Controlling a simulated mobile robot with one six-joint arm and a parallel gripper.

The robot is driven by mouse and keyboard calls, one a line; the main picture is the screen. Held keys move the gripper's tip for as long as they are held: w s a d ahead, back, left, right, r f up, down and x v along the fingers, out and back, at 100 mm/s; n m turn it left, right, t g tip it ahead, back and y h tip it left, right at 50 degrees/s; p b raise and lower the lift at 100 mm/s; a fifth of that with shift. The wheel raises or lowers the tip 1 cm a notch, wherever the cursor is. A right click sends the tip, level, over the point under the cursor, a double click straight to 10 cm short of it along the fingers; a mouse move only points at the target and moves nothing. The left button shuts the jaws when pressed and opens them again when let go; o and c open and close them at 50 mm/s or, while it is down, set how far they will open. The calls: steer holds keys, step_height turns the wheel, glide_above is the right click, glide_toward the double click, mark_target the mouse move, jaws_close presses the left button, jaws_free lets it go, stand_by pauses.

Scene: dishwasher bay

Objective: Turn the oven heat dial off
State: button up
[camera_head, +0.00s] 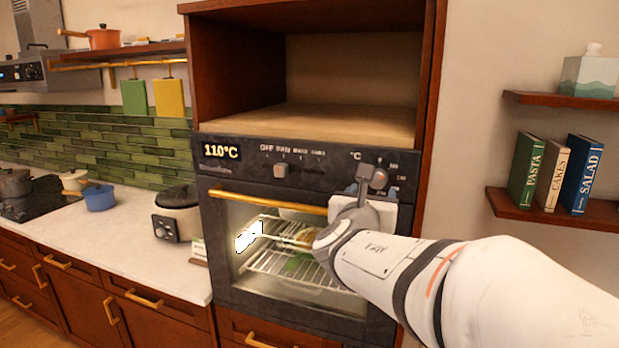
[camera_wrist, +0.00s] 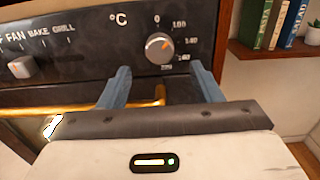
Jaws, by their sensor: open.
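The oven heat dial (camera_wrist: 160,47) is a round silver knob on the dark panel. Its orange mark points up and right, toward the 100 to 140 side of its scale; 0 is at the top. The oven display (camera_head: 221,151) reads 110°C. In the wrist view my gripper (camera_wrist: 160,69) is open and empty, its two blue-grey fingers below and to either side of the dial. I see no clear contact, and the exact gap is unclear. In the head view my gripper and wrist partly cover the dial area.
A second knob (camera_head: 280,170), under OFF, FAN, BAKE and GRILL, is left on the panel. The gold door handle (camera_head: 268,203) runs below the panel. The oven door is closed, with a lit rack (camera_head: 290,265) inside. A shelf with books (camera_head: 557,212) is on the right.

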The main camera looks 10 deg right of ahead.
mark_target(377, 182)
steer(key=p+x, duration=0.1)
steer(key=x, duration=0.5)
steer(key=shift+w+d+f, duration=0.1)
steer(key=shift+d, duration=0.05)
steer(key=shift+c, duration=0.5)
